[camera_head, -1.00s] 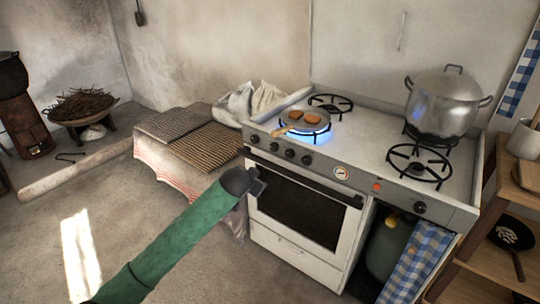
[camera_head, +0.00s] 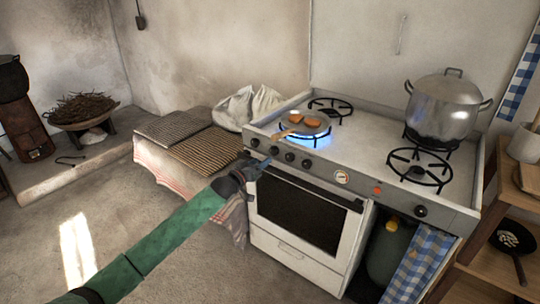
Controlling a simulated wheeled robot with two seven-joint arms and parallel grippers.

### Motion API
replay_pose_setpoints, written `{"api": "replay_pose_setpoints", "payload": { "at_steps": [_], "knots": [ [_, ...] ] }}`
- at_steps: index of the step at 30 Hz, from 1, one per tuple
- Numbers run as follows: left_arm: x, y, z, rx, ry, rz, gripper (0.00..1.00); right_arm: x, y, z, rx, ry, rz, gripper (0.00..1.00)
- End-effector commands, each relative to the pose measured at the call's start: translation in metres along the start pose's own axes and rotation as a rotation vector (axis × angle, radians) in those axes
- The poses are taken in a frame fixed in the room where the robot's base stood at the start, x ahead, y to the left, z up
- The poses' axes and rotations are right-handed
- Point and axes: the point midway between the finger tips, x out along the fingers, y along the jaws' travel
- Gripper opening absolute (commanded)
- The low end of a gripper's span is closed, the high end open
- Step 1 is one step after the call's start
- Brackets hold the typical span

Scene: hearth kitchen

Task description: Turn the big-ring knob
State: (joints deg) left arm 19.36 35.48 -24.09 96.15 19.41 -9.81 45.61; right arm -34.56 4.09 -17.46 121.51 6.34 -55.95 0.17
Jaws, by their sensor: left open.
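The white stove (camera_head: 352,152) has a row of dark knobs on the left of its front panel, such as one knob (camera_head: 290,156), and a lone knob (camera_head: 421,211) at the right. No marking shows which one is the big-ring knob. My left gripper (camera_head: 262,166) is open and empty, close in front of the left end of the panel, just below the row of knobs. I cannot tell whether it touches the stove. My right gripper is not in view.
A pan with food (camera_head: 304,128) sits over a lit blue flame at the stove's front left. A large metal pot (camera_head: 443,105) stands at the back right. A bench with slatted mats (camera_head: 205,147) is left of the stove. The floor in front is clear.

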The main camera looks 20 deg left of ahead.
Motion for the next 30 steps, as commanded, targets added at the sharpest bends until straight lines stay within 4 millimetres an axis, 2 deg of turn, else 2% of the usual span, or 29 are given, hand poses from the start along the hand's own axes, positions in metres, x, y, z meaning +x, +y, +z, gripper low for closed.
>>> {"api": "replay_pose_setpoints", "payload": {
  "at_steps": [9, 15, 21, 29, 30],
  "knots": [
    [0.041, 0.001, -0.002, 0.003, 0.001, -0.001, 0.57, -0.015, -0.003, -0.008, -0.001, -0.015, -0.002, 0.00],
    [0.061, 0.000, -0.002, 0.005, 0.000, -0.001, 0.57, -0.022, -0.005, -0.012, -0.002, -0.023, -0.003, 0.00],
    [0.070, 0.000, -0.001, 0.004, -0.001, -0.001, 0.57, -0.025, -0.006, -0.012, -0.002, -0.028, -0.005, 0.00],
    [0.070, 0.000, 0.000, 0.004, -0.001, -0.001, 0.57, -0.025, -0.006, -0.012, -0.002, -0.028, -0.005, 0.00],
    [0.070, 0.000, -0.001, 0.004, -0.001, -0.001, 0.51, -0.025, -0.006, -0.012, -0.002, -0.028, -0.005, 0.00]
  ]
}}
